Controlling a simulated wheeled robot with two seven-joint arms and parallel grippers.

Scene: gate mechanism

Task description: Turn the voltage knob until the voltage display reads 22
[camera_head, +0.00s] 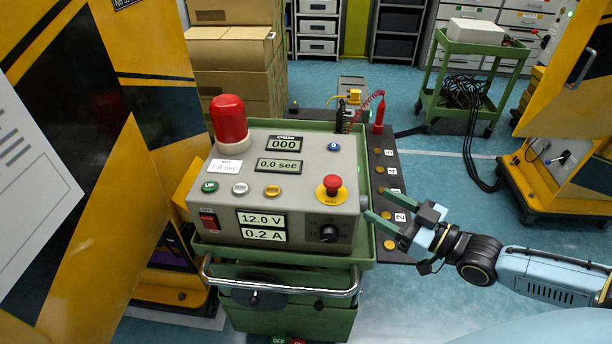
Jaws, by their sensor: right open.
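A grey control box (290,202) sits on a green cart in the middle. The voltage display (261,218) on its front reads 12.0 V, and the current display (264,235) below it reads 0.2 A. The black voltage knob (328,233) is on the lower right of the front face, with a paler mark on it; small markings around it are too small to read. My right gripper (374,222) is open and empty, to the right of the box, its fingers pointing left near the box's right side. It is apart from the knob. My left gripper is not in view.
The box carries a red lamp (229,120), a red emergency button (332,186), a red switch (208,221) and small coloured buttons. A metal handle bar (283,290) crosses the cart's front. A dark panel (388,170) with orange buttons stands on the right. Yellow cabinets flank the scene.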

